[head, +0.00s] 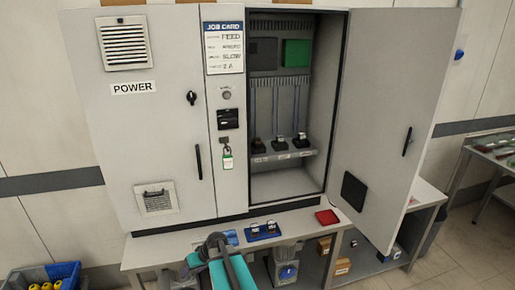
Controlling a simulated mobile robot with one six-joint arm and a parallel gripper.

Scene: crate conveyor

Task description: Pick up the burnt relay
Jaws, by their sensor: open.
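Three small dark relays stand in a row on a shelf inside the open cabinet: a left one (258,146), a middle one (280,143) and a right one (301,141). Small labels sit on the shelf edge below them. I cannot tell from this distance which relay is burnt. Two more small dark parts lie in a blue tray (262,237) on the bench. The teal and dark links of my arm show at the bottom centre, well below and in front of the shelf. I cannot make out gripper fingers there.
The right cabinet door (393,120) stands open; the left door (140,115) is closed. A job card (223,48) and a padlock with a green tag (227,160) are on the centre panel. A red tray (327,217) lies on the bench (160,247). A blue crate (45,277) is lower left.

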